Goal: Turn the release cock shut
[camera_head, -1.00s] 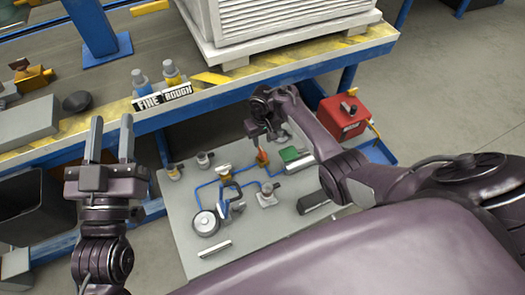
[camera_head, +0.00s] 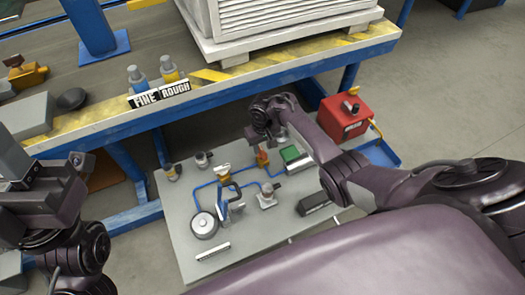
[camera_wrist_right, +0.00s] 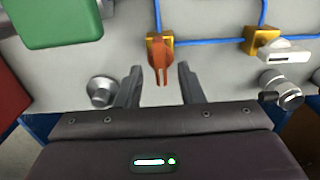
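A cock with an orange-red lever on a yellow block (camera_wrist_right: 160,60) sits on the grey panel's blue line, between and just beyond my right fingertips in the right wrist view. It also shows in the head view (camera_head: 262,158). My right gripper (camera_wrist_right: 160,88) is open, with a finger on either side of the lever and visible gaps. In the head view my right gripper (camera_head: 268,138) is over the panel's far part. A second yellow valve with a white handle (camera_wrist_right: 275,48) is to the right. My left gripper (camera_head: 30,185) is at the left edge, partly cut off.
A red box (camera_head: 345,117) stands behind right. The workbench edge (camera_head: 110,125) runs behind, with bottles and a FINE/ROUGH sign.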

